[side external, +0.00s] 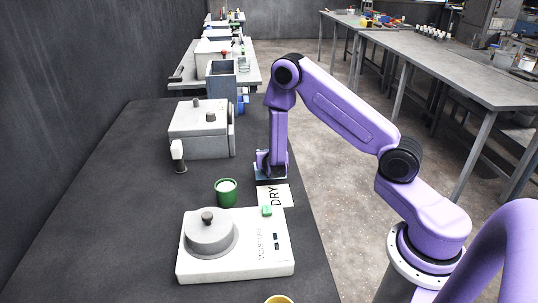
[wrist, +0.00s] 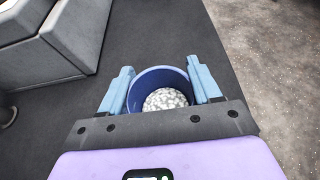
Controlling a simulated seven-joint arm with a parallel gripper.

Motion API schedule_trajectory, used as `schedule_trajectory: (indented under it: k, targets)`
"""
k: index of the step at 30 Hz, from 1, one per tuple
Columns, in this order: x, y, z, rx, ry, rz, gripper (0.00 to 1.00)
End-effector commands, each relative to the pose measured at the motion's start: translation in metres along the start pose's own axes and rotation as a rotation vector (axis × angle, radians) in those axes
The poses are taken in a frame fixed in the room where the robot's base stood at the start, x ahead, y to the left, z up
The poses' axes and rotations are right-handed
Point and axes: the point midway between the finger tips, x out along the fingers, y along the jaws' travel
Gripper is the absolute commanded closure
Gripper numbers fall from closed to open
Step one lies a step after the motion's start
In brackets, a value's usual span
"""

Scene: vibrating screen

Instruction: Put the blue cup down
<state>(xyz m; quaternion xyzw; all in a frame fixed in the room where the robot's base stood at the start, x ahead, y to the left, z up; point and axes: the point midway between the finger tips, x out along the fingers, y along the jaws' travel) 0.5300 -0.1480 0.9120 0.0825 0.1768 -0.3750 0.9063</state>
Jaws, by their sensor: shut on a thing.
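The blue cup (wrist: 141,82) sits between the two light-blue fingers of my gripper (wrist: 163,84) in the wrist view, with pale grainy material inside it. My gripper is shut on it. The cup is mostly hidden there by the gripper. I cannot tell whether its base touches the table.
A green cup (side external: 226,198) with white contents stands left of the card. A white machine (side external: 271,262) with a round grey lid is in front, and a yellow cup (side external: 279,299) is at the bottom edge. A whitish box-shaped machine (side external: 190,142) stands behind left. Open table lies between.

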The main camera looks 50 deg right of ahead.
Motion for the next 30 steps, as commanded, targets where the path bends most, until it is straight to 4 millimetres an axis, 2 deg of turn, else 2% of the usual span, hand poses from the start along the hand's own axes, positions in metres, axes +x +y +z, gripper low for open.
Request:
schedule_trajectory:
  k: [11,12,14,15,26,30]
  targets:
    - [0.001,0.000,-0.004,-0.001,0.000,0.000,0.68]
    - [0.002,0.000,-0.004,-0.001,0.000,0.000,0.34]
    - [0.001,0.000,-0.004,0.000,0.000,0.000,0.15]
    - [0.001,0.000,-0.004,0.000,0.000,0.000,0.12]
    - [0.000,0.000,0.000,0.001,-0.001,0.000,0.12]
    - [-0.017,0.001,0.000,-0.002,0.002,0.003,0.12]
